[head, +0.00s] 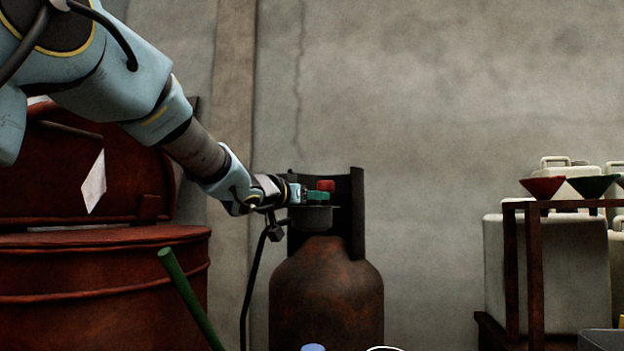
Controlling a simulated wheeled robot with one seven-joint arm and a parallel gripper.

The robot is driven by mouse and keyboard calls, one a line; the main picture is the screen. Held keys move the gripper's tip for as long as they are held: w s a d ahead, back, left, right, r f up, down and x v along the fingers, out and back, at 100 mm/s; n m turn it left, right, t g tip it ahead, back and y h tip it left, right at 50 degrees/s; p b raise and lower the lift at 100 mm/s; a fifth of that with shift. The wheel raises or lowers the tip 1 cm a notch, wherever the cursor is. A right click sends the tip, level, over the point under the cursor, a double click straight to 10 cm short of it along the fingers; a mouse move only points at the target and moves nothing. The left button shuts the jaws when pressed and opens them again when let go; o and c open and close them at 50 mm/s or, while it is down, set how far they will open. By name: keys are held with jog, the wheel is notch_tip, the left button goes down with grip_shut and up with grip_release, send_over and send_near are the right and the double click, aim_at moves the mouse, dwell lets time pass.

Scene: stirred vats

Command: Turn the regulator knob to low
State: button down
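A rusty brown gas cylinder (326,298) stands upright against the wall, with a dark open collar (357,215) around its top. Inside the collar I see a small red knob-like part (325,185) and a green part (318,196) just below it. I cannot tell which of them is the regulator knob, nor its setting. My gripper (302,194) reaches in from the left at the height of these parts, its tip at or very near the green part. The fingers are too small and overlapped to show whether they are open or shut, or whether they touch anything.
A large red vat (105,290) with its lid raised stands at the left, a green rod (188,297) leaning in front. A dark hose (249,285) hangs left of the cylinder. At the right, a rusty rack (534,270) holds funnels near pale canisters (570,262).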

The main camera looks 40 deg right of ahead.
jog(key=shift+w+r+m+g+h+p, duration=0.15)
jog(key=shift+m+g+p, duration=0.85)
jog(key=shift+p, duration=1.4)
jog(key=shift+r+m+g+h+p, duration=0.2)
jog(key=shift+m+g+p, duration=0.3)
jog(key=shift+g+p, duration=1.4)
jog(key=m+g+y+p, duration=0.1)
jog(key=m+g+p, duration=0.2)
jog(key=p, duration=0.5)
jog(key=shift+m+g, duration=0.3)
jog(key=shift+g, duration=0.4)
jog(key=m+g+y+p, duration=0.2)
jog(key=g+p, duration=0.1)
jog(key=shift+f+m+g+p, duration=0.15)
jog(key=shift+m+g+p, duration=0.15)
jog(key=shift+g+p, duration=0.1)
jog(key=shift+f+m+g+y+p, duration=0.2)
jog(key=shift+m+g+y+p, duration=1.15)
jog(key=shift+g, duration=0.35)
jog(key=shift+c, duration=1.6)
grip_release()
